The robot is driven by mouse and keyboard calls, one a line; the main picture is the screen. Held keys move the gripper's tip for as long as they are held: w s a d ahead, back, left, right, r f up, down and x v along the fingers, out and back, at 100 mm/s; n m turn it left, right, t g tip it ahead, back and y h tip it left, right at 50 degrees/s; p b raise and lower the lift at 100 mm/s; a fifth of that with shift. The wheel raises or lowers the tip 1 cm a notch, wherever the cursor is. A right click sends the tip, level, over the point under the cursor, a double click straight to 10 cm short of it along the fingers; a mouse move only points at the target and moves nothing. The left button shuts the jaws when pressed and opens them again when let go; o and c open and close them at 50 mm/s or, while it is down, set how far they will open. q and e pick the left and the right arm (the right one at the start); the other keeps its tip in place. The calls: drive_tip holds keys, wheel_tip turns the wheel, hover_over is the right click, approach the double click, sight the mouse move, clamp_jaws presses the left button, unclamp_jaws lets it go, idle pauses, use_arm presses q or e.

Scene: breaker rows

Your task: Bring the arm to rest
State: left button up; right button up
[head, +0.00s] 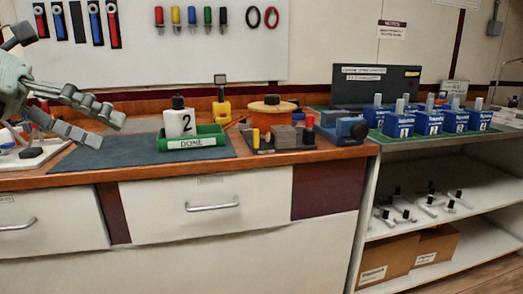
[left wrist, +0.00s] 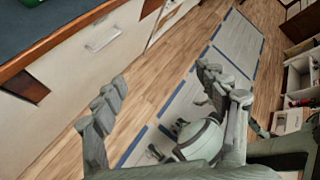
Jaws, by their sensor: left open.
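My left gripper (head: 99,124) is at the left of the head view, in the air over the left part of the workbench. Its two fingers are spread apart with nothing between them. In the left wrist view the open fingers (left wrist: 160,88) stand over the wooden floor, in front of the bench's drawer fronts. My right gripper is in neither view.
The bench (head: 140,173) has a dark mat (head: 105,154). An orange spool (head: 272,107) and a blue vise (head: 344,130) stand to the right. Blue numbered breakers (head: 398,123) sit on the shelf unit's top. The floor (left wrist: 165,70) shows long blue-edged panels (left wrist: 185,100).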

use_arm(q)
drive_tip(key=w+a+f+n+t+h, duration=0.2)
drive_tip(key=w+a+f+n+t, duration=0.55)
drive_tip(key=w+n+t, duration=0.35)
drive_tip(key=s+a+f+n+y, duration=0.1)
drive_tip(key=a+f+n+y, duration=0.45)
drive_tip(key=f+n, duration=0.45)
drive_tip(key=s+a+f+n+y, duration=0.1)
drive_tip(key=a+f+n+y, duration=0.5)
drive_tip(key=f, duration=0.6)
drive_tip(key=s+d+f+n+g+y, duration=0.2)
drive_tip(key=s+f+n+g, duration=0.15)
drive_tip(key=f, duration=0.45)
drive_tip(key=s+d+f+n+g+y, duration=0.1)
drive_tip(key=s+f+n+g, duration=0.3)
drive_tip(key=f, duration=0.5)
drive_tip(key=s+d+f+n+g+h, duration=0.1)
drive_tip(key=s+d+f+g, duration=0.2)
drive_tip(key=s+d+f, duration=0.3)
drive_tip(key=s+d+f+n+g+h, duration=0.1)
drive_tip(key=s+d+f+n+g, duration=0.1)
drive_tip(key=s+d+f, duration=0.5)
drive_tip(key=s+f+g, duration=0.1)
drive_tip(key=s+f, duration=0.1)
drive_tip(key=s, duration=0.3)
drive_tip(key=shift+s+n, duration=0.1)
drive_tip(key=shift+n, duration=0.15)
